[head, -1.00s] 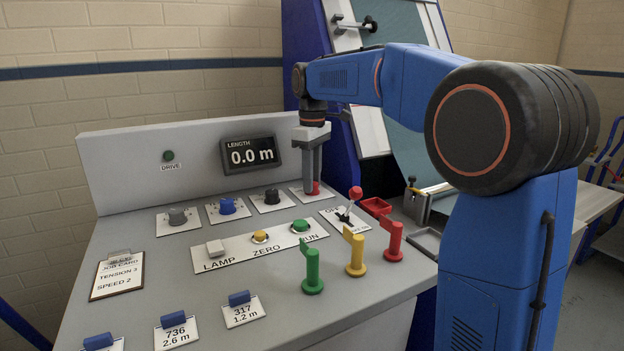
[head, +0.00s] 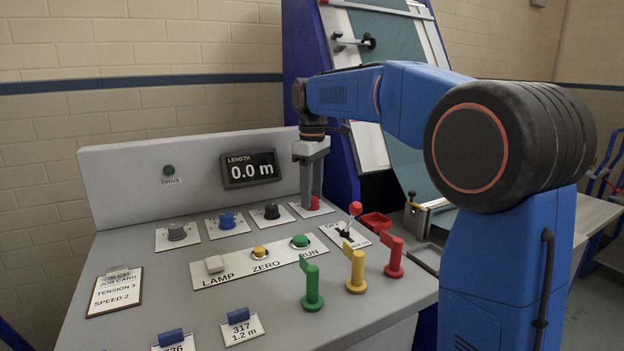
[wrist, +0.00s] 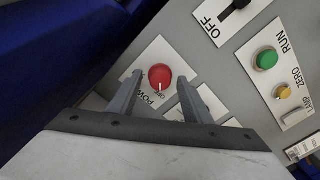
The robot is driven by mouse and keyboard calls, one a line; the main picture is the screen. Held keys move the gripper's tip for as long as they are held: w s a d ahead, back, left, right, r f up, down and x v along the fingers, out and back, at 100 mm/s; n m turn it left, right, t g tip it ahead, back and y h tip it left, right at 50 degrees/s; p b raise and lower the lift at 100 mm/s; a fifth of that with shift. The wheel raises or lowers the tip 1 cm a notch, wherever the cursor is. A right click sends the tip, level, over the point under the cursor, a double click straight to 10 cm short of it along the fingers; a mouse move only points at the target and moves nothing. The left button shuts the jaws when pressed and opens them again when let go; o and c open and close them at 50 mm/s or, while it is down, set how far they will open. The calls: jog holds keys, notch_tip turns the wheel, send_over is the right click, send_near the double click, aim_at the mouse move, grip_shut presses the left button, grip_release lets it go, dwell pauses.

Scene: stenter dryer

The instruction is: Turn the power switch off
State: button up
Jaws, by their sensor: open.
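The power switch is a red round knob (wrist: 160,76) on a white label plate, with a short white mark at its lower edge. In the wrist view, small lettering by that mark seems to read OFF. In the head view a bit of the red knob (head: 315,203) shows at the back right of the console, partly covered by my fingers. My gripper (wrist: 160,82) is open, pointing down, with one finger on each side of the knob. I cannot tell whether the fingers touch it. My gripper also shows in the head view (head: 311,200).
A black toggle lever with a red ball (head: 354,209) stands close to the right of the knob. A black knob (head: 271,211) is to its left. Green, yellow and red handles (head: 355,272) stand in front. The display (head: 251,168) reads 0.0 m.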

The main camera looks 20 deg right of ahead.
aim_at(313, 197)
notch_tip(313, 197, up, 17)
dwell(0.6)
jog(key=shift+d+r, duration=0.1)
